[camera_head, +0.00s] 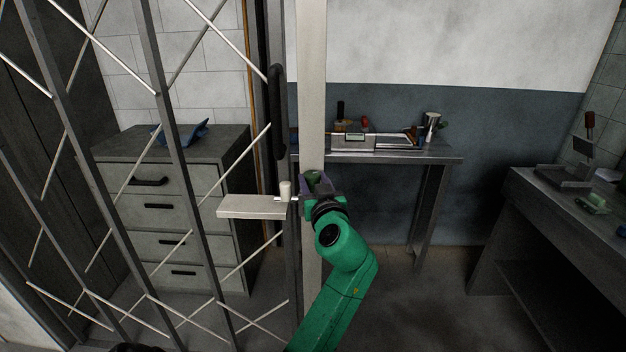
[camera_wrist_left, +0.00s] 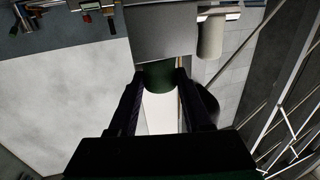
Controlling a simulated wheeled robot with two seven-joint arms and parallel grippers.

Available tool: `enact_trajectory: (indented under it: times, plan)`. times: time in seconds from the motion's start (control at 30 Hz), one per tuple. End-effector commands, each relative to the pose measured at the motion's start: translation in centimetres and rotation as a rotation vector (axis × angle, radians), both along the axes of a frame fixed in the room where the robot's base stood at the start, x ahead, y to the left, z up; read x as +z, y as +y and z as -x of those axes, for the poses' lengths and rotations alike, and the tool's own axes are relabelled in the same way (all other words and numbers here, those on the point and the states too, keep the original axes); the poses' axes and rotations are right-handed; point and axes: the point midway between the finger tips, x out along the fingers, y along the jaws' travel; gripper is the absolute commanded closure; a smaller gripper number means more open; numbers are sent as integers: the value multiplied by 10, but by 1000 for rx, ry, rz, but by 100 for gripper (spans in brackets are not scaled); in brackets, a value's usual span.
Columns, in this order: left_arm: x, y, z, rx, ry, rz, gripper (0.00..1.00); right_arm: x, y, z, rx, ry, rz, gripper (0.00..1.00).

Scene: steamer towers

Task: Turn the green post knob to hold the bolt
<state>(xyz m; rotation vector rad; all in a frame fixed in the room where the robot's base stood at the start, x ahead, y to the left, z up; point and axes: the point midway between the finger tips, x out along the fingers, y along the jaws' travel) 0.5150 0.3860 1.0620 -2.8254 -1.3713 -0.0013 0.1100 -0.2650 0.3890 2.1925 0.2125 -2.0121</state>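The green post knob (camera_head: 313,177) is on the pale upright post (camera_head: 312,80) and is partly covered by my left gripper (camera_head: 320,190). In the left wrist view the knob (camera_wrist_left: 160,77) sits between my two dark fingertips, which appear to touch its sides. The bolt is a pale horizontal bar (camera_head: 252,207) on the gate, with a short white upright peg (camera_head: 285,190) near its right end. A thin end reaches towards the post; where it meets the post is hidden by the gripper. My right gripper is in neither view.
The lattice gate (camera_head: 175,130) with a black handle (camera_head: 277,110) fills the left. Behind it stands a grey drawer cabinet (camera_head: 150,220). A bench (camera_head: 440,155) with tools is beyond the post. A dark table (camera_head: 550,220) stands right. Floor between is clear.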

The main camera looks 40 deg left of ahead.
Motion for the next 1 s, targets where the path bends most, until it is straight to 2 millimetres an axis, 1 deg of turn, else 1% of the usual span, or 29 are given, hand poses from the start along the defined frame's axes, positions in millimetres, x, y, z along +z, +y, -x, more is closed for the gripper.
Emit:
enact_trajectory:
  times: [0.03, 0.07, 0.1, 0.37, 0.63, 0.77, 1.0]
  plan:
    - [0, 0, 0, -2, 0, 0, 75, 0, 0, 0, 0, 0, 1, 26]
    - [0, 0, 0, -2, 0, 0, 86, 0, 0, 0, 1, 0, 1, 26]
    - [0, 0, 0, -2, 0, 0, 100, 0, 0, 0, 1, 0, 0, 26]
    - [0, 0, 0, -21, 0, -1, 100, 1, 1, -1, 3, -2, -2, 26]
    - [2, 2, 2, -144, 0, 0, 100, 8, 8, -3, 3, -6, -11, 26]
    - [4, 3, 3, -234, 0, 0, 100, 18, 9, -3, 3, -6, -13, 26]
    - [6, 5, 4, -393, 3, -2, 100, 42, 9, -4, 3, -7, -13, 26]
